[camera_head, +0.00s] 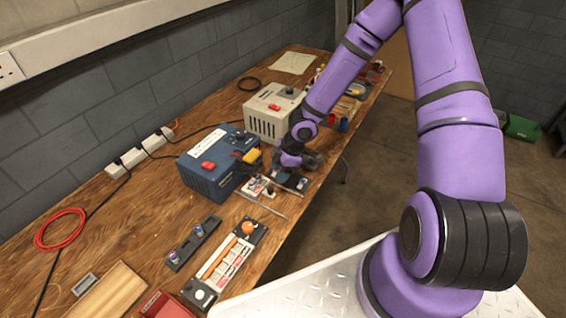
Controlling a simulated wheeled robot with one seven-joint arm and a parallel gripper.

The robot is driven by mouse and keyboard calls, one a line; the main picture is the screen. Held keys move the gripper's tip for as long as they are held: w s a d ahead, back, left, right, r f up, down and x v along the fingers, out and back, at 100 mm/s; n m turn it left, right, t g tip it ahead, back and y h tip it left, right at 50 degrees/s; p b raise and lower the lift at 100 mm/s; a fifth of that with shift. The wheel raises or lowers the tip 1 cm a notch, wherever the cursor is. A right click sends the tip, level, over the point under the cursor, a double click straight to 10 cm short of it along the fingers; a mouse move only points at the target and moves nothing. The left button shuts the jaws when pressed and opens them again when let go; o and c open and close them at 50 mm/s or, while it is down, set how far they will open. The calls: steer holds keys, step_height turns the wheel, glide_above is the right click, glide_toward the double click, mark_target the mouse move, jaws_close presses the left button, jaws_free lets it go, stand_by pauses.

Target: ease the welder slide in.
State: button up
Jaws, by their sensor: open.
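A blue box-shaped unit (205,180) with a red switch and a white label stands on the wooden bench, near the middle. A yellow and black part (247,157) shows at its right side. Low in front of it are a small white block (257,187) and thin metal rods (262,206) lying along the bench top. I cannot tell which of these parts is the welder slide. My gripper (285,178) is open, low over the bench just right of the white block. My wrist hides much of its fingers, and I cannot tell whether they touch anything.
A cream unit (266,122) stands behind the blue one. A long panel with an orange knob (248,228) and a dark strip with small knobs (194,243) lie nearer. A red cable coil (60,230) and white plugs (133,158) are along the wall.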

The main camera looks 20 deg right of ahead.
steer(key=shift+v, duration=1.6)
steer(key=shift+r, duration=0.1)
steer(key=s+d+r+m+h, duration=0.2)
steer(key=d+r+h, duration=0.1)
steer(key=r, duration=0.5)
steer(key=s+d+r+m+t+h, duration=0.1)
steer(key=d+r+m+h, duration=0.15)
steer(key=r, duration=0.55)
steer(key=s+d+r+m+h, duration=0.2)
steer(key=d+r+m, duration=0.15)
steer(key=r, duration=0.45)
steer(key=s+a+r+m+t+y, duration=0.3)
steer(key=s+r+m, duration=0.5)
steer(key=s+r, duration=1.1)
steer(key=shift+s, duration=0.75)
